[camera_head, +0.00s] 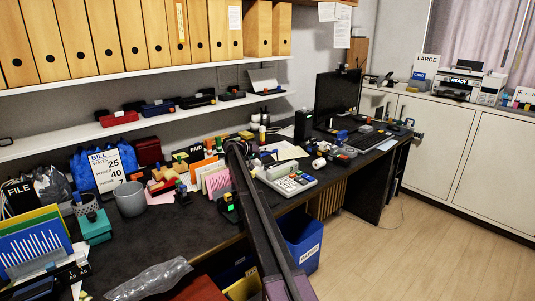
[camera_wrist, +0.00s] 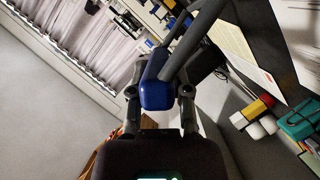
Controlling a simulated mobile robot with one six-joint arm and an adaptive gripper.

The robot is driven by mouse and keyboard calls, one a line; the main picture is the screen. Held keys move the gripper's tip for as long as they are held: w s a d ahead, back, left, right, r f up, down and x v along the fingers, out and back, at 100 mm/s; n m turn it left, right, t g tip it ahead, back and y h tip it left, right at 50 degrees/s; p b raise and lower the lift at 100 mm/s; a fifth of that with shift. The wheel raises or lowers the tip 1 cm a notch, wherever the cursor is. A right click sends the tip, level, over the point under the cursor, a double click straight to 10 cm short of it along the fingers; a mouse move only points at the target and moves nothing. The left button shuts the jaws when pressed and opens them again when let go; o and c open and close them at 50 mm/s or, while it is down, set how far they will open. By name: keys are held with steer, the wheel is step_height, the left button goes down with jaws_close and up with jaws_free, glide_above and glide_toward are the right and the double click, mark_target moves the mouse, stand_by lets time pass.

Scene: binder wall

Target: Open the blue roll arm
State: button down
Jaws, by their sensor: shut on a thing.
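In the wrist view, the blue roll arm (camera_wrist: 157,88) is a rounded, glossy dark blue piece between the two fingers of my gripper (camera_wrist: 158,98). The gripper is shut on it, with one finger on each side. Grey bars (camera_wrist: 200,45) run from behind the blue piece toward the upper right. What the blue piece is mounted on is mostly hidden. In the head view my dark arm crosses the front of the desk, and I cannot make out the gripper or the blue roll arm there.
The dark desk (camera_head: 150,238) is crowded with a grey cup (camera_head: 130,199), card holders and a calculator-like device (camera_head: 291,183). A blue bin (camera_head: 303,245) stands under its edge. Shelves with binders (camera_head: 100,35) hang above. The wooden floor (camera_head: 420,240) at right is clear.

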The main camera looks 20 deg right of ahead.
steer(key=c, duration=0.6)
jaws_free()
steer(key=shift+o, duration=0.2)
steer(key=shift+s, duration=0.1)
